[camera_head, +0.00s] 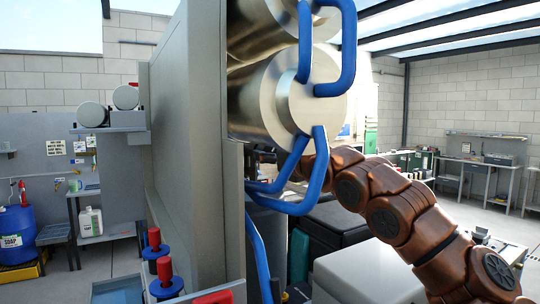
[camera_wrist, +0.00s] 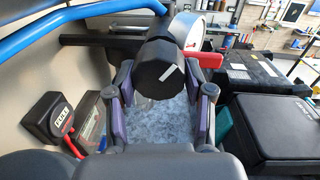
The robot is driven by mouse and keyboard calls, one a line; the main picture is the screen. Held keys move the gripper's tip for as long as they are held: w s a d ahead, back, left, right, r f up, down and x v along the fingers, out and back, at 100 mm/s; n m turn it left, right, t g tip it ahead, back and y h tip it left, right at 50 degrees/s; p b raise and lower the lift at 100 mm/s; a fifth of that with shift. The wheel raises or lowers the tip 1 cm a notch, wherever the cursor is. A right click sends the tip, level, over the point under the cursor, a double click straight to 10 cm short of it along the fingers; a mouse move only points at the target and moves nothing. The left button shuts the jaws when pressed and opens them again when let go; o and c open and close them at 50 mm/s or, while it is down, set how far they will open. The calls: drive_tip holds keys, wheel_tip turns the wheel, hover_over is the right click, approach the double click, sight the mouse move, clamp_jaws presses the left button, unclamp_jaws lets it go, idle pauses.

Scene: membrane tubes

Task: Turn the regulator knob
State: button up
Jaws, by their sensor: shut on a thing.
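The regulator knob (camera_wrist: 155,66) is round and black with a white line on its face, slanted up to the right in the wrist view. My gripper (camera_wrist: 161,76) has one finger on each side of the knob and is shut on it. A round gauge (camera_wrist: 187,27) with a pale rim stands just behind the knob and is partly covered by it. In the head view my arm reaches in from the lower right, and its end is mostly hidden behind the blue pipes (camera_head: 319,178); the knob cannot be made out there.
A red lever (camera_wrist: 209,59) sticks out right of the knob, close to my right finger. A black pipe (camera_wrist: 99,41) runs left. A black labelled box (camera_wrist: 56,119) is at left. Dark cases (camera_wrist: 268,125) stand at right. Large metal cylinders (camera_head: 270,98) hang above my arm.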

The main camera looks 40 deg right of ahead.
drive_tip(key=o, duration=1.2)
drive_tip(key=s, duration=0.7)
drive_tip(key=shift+s+a, duration=0.15)
drive_tip(key=shift+s, duration=0.05)
drive_tip(key=shift+a, duration=0.1)
